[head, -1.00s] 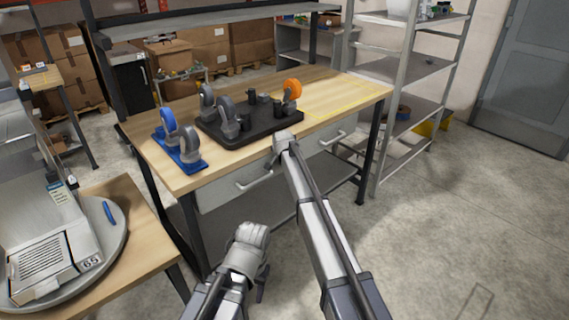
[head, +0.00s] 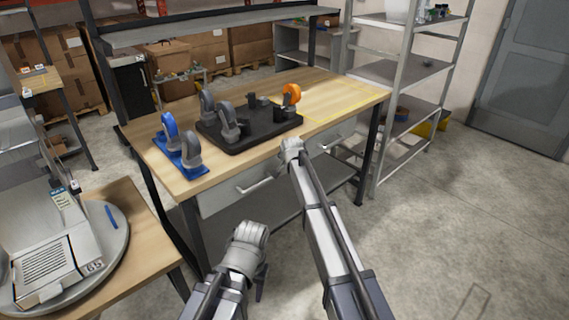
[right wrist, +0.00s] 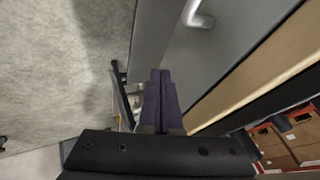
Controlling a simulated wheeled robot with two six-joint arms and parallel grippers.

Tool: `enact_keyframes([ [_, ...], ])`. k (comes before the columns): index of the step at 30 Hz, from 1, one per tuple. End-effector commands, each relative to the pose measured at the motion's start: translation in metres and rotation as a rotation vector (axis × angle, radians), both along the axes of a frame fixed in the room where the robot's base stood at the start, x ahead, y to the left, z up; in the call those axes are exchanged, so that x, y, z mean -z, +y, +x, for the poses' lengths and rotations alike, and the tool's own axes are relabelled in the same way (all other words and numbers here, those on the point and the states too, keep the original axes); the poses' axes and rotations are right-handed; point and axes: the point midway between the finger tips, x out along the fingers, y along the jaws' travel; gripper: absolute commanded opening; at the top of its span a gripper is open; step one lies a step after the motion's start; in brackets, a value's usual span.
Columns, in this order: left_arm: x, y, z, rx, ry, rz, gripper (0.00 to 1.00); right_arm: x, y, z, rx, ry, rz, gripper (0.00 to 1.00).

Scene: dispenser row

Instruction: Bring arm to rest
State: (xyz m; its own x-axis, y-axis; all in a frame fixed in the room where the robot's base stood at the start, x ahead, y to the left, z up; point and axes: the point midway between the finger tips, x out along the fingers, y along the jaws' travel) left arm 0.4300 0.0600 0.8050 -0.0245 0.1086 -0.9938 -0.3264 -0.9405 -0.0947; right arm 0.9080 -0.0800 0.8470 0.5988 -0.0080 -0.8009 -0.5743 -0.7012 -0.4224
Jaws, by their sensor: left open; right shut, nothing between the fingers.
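My left gripper (head: 261,284) hangs low in the head view, in front of the workbench and over the floor. Only a dark finger shows past the grey wrist; it is open and clear of everything. My right arm (head: 318,215) reaches forward to the front edge of the workbench (head: 345,93), its wrist by the drawer fronts. Its fingers are hidden in the head view. In the right wrist view my right gripper (right wrist: 158,92) is shut and empty, with its two dark fingers together. A drawer handle (right wrist: 197,14) shows beyond it.
On the bench stand a black tray (head: 263,138) with grey dispensers and an orange one (head: 291,94), and a blue base (head: 172,157) with blue and grey dispensers. The bench's right end, outlined in yellow, is clear. A side table (head: 140,222) stands left; a metal rack (head: 425,80) stands right.

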Motion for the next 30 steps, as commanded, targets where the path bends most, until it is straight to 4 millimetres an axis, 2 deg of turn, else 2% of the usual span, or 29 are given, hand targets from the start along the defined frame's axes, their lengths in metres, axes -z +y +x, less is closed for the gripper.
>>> enact_keyframes([
  [1,-0.018,0.0,0.0,0.0,0.0,0.0,0.5,-0.018,0.0,-0.01,0.0,0.0,0.0,0.0],
  [9,-0.052,0.0,0.0,-0.001,0.0,0.0,0.5,-0.051,0.0,-0.037,0.0,0.001,-0.001,0.0],
  [20,-0.055,0.0,0.0,0.0,0.0,0.0,0.5,-0.054,0.0,-0.043,-0.001,0.003,-0.002,0.0],
  [22,-0.055,0.0,0.0,0.0,0.0,0.0,0.5,-0.053,0.002,-0.052,-0.016,0.015,-0.012,0.0],
  [23,-0.056,0.0,0.0,0.0,0.0,0.0,0.5,-0.053,0.004,-0.06,-0.03,0.025,-0.021,0.0],
  [26,-0.059,0.0,0.0,0.0,0.0,0.0,0.5,-0.048,0.012,-0.107,-0.119,0.092,-0.081,0.0],
  [29,-0.063,0.0,0.0,0.0,0.0,0.0,0.5,-0.041,0.022,-0.178,-0.268,0.195,-0.168,0.0],
  [30,-0.065,0.0,0.0,0.0,0.0,0.0,0.5,-0.038,0.025,-0.208,-0.337,0.24,-0.204,0.0],
])
